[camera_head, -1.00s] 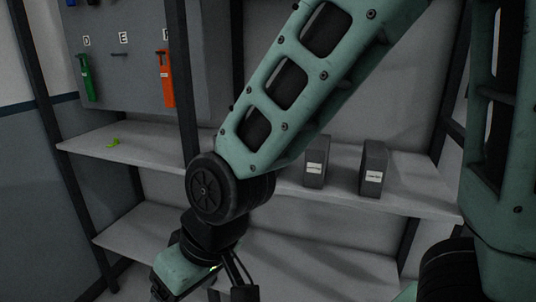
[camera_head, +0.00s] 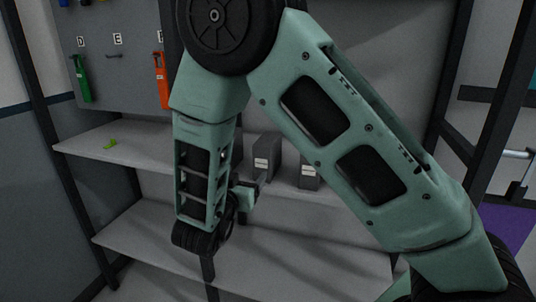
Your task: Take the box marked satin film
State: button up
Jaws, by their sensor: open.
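Two dark grey boxes with white labels stand upright on the middle shelf: a left box (camera_head: 267,150) and a right box (camera_head: 309,182). The label print is too small to read, so I cannot tell which is marked satin film. My arm covers part of the right box. My gripper (camera_head: 257,182) is small in view beside my forearm, in front of and near the lower part of the left box. It is open, with its fingers partly hidden, and no box is seen between them. I cannot tell whether it touches the left box.
A lower shelf (camera_head: 150,225) looks clear. A dark rack post (camera_head: 208,270) stands in front. A pegboard with a green tool (camera_head: 81,78) and an orange tool (camera_head: 161,80) hangs behind.

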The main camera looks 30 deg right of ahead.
aim_at(262, 153)
jog(key=shift+h, duration=0.4)
jog(key=p+x, duration=0.2)
jog(key=x, duration=0.4)
jog(key=p+x, duration=0.2)
jog(key=x, duration=0.3)
jog(key=shift+d+r, duration=0.15)
jog(key=shift+d, duration=0.4)
jog(key=shift+f+p+x, duration=0.2)
jog(key=shift+p+x, duration=0.5)
jog(key=shift+x, duration=0.7)
jog(key=shift+f+p+x, duration=0.2)
jog(key=shift+p+x, duration=0.5)
jog(key=shift+x, duration=0.75)
jog(key=c, duration=1.2)
